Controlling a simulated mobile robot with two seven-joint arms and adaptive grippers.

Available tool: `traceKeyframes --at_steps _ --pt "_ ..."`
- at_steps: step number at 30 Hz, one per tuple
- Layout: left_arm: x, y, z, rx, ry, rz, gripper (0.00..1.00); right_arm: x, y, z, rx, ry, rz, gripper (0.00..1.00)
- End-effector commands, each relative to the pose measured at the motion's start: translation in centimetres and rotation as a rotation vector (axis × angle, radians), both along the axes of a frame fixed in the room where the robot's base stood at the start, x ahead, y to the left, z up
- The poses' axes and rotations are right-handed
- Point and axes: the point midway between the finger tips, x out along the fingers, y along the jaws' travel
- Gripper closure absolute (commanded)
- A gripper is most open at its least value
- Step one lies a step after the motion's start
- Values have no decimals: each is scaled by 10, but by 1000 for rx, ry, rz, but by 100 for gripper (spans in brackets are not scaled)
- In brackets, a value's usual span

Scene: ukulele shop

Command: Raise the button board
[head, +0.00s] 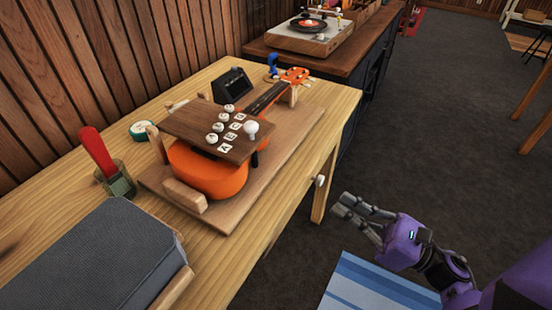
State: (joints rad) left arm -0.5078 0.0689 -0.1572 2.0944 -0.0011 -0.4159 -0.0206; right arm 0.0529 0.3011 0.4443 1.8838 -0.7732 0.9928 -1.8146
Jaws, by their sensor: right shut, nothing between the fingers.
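The button board (196,123) is a dark brown wooden panel with several white round buttons, lettered white tiles and a larger white knob (251,128). It lies over the body of an orange ukulele (207,172), whose neck points to the back right. The ukulele rests on a wooden base board (243,197) on the table. My right gripper (340,205) is shut and empty, off the table's right edge, low over the floor and apart from the board. My left gripper does not show.
The wooden table (332,92) holds a red-handled tool in a holder (118,180), a green-and-white roll (144,130), a small black device (232,86) and a grey padded block (90,262). A turntable (308,38) stands on the cabinet behind. Open floor lies right.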

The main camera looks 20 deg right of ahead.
Motion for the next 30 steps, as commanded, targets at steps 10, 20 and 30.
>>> traceKeyframes --at_steps 10,20,30 --pt "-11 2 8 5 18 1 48 45 35 20 -8 -14 5 100" --pt "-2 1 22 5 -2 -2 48 101 79 37 -4 -11 4 100" --pt "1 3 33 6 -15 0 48 144 112 48 -3 -7 2 100"
